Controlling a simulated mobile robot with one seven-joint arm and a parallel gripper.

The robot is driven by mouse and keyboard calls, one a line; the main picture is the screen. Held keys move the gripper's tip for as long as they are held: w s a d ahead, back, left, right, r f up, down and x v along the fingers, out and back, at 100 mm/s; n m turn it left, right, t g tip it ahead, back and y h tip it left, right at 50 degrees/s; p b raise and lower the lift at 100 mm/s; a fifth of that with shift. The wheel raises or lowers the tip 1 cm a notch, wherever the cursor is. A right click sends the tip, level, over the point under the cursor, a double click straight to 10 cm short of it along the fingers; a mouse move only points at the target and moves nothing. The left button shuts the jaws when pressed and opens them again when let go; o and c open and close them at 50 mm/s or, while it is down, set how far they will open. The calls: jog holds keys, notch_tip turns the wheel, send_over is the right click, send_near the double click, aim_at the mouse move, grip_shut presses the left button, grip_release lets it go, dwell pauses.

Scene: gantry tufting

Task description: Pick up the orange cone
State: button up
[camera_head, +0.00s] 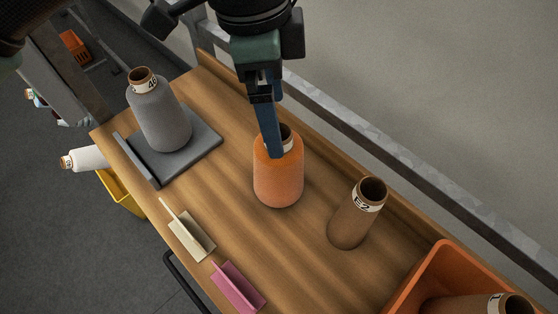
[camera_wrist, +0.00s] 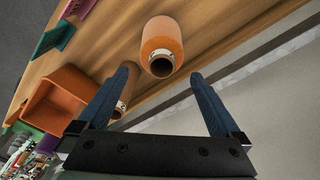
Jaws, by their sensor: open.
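The orange cone (camera_head: 278,183) stands upright on the wooden table, with a brown tube and a white label at its top. In the wrist view the orange cone (camera_wrist: 161,40) lies just beyond the fingertips, roughly centred between them, with its tube end toward me. My gripper (camera_head: 274,153) has blue fingers and comes down from above at the cone's top. One finger hides part of the cone's top in the head view. My gripper (camera_wrist: 158,76) is open and empty in the wrist view. I cannot tell whether a finger touches the cone.
A grey cone (camera_head: 160,118) stands on a grey plate (camera_head: 205,142) at left. A brown cone (camera_head: 349,225) marked E2 stands right of the orange one. An orange bin (camera_head: 437,262) is at lower right. Cream (camera_head: 192,238) and pink (camera_head: 238,288) holders lie at the front edge.

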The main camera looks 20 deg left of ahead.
aim_at(279, 164)
jog(key=shift+w+d+f+p, duration=0.1)
jog(key=shift+f+p, duration=0.15)
jog(key=shift+f, duration=1.1)
jog(key=shift+w+d+f+p, duration=0.1)
jog(key=shift+f+p, duration=0.15)
jog(key=shift+f, duration=1.1)
jog(key=shift+c, duration=0.2)
jog(key=shift+r, duration=0.1)
grip_shut()
